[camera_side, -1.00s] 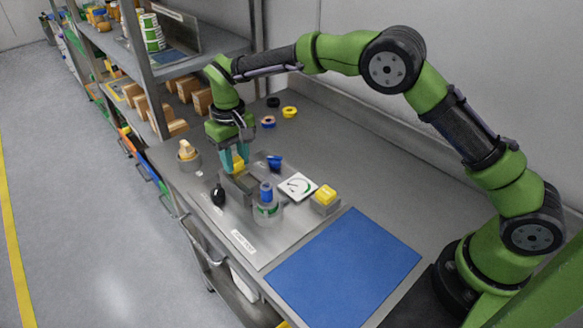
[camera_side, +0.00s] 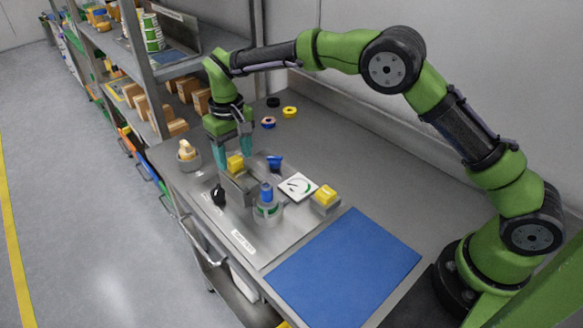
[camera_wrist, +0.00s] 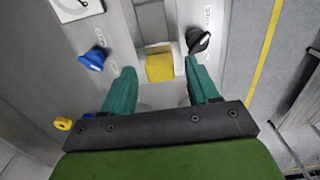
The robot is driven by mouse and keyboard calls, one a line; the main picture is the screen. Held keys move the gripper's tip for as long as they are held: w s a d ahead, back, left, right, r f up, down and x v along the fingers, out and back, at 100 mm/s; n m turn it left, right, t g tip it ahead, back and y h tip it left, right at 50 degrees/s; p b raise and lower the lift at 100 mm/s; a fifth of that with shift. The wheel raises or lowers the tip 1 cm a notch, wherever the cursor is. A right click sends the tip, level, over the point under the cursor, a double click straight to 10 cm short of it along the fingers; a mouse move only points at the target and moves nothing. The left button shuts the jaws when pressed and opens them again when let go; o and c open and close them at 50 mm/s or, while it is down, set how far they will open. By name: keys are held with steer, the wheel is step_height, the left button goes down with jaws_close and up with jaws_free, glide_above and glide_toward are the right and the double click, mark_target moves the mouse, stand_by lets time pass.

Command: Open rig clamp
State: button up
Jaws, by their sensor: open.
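A grey clamp (camera_side: 238,187) with a yellow block-shaped handle (camera_side: 235,162) stands on the metal rig plate. In the wrist view the yellow handle (camera_wrist: 160,65) lies ahead of my fingertips, roughly centred between them. My gripper (camera_side: 233,153) is open, with its teal fingers just behind the handle in the side view. In the wrist view both fingers of my gripper (camera_wrist: 160,80) are apart with nothing held between them. Whether a fingertip touches the handle cannot be told.
A black knob (camera_side: 219,195) and a blue knob (camera_side: 274,162) flank the clamp. A blue-topped clear cylinder (camera_side: 267,209), a white gauge (camera_side: 297,186) and a yellow button box (camera_side: 325,198) stand nearby. A holder with a tan piece (camera_side: 187,152) is left. The blue mat (camera_side: 345,270) is clear.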

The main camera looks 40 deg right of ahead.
mark_target(234, 158)
step_height(234, 158, up, 16)
stand_by(0.4)
steer(key=shift+f, duration=0.1)
steer(key=s+d+m+t, duration=0.1)
steer(key=s+d+t, duration=0.1)
steer(key=s+d, duration=0.3)
steer(key=s+d+m+t+y, duration=0.1)
steer(key=s+d, duration=0.3)
steer(key=s, duration=1)
steer(key=s+d+m+t+y, duration=0.1)
steer(key=s+d+t, duration=0.3)
steer(key=s, duration=0.5)
steer(key=shift+s+d+f+m, duration=0.15)
steer(key=shift+s+d+m, duration=0.3)
steer(key=shift+d, duration=0.4)
